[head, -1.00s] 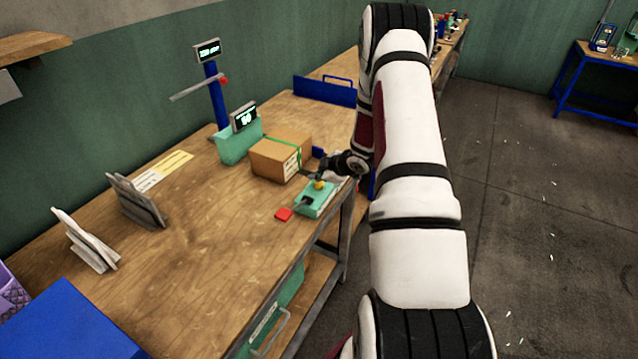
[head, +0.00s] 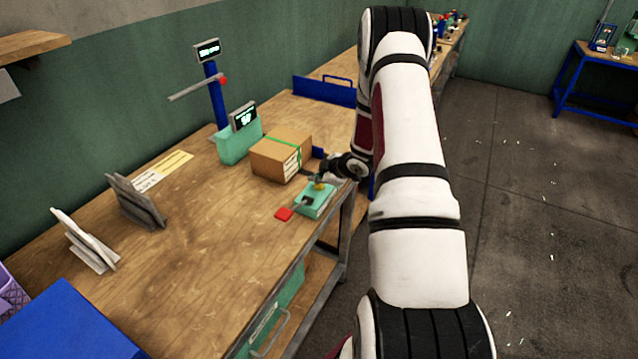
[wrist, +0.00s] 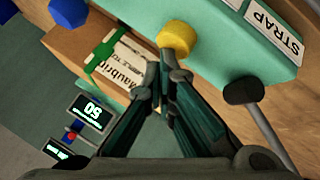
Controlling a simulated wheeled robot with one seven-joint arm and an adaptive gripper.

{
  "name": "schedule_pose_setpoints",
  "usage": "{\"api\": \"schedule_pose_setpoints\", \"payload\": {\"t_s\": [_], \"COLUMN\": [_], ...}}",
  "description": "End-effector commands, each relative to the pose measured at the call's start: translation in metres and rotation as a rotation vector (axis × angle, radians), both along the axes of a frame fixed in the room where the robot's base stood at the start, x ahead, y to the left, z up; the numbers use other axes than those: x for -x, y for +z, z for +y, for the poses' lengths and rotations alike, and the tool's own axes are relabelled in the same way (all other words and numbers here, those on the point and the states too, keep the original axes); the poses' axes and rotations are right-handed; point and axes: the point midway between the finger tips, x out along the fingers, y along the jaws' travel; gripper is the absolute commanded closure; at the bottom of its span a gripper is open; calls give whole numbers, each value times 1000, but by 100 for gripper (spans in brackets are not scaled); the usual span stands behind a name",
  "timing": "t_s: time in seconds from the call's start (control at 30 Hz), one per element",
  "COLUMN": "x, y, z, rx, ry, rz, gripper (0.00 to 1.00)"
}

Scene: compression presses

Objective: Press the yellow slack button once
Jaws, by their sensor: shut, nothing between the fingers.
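The yellow slack button (wrist: 176,37) sits on a green control box (wrist: 230,45), just beyond my fingertips in the wrist view. In the head view the button (head: 319,186) is partly hidden by my gripper (head: 322,178), which is over the green box (head: 316,201). My gripper also shows in the wrist view (wrist: 162,75), shut and empty, its tips close to the button. I cannot tell whether they touch it.
A cardboard box (head: 275,160) with a green strap stands right behind the control box. A green unit with a small display (head: 243,119) is further back. A red-ended lever (head: 284,214) reaches over the table.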

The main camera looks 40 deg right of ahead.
Motion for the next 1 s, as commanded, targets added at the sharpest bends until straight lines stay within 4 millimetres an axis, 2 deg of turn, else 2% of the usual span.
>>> {"api": "schedule_pose_setpoints", "payload": {"t_s": [1.0], "x": [1], "y": [-8], "z": [0], "rx": [0], "ry": [-1], "rz": [2], "gripper": [100]}}
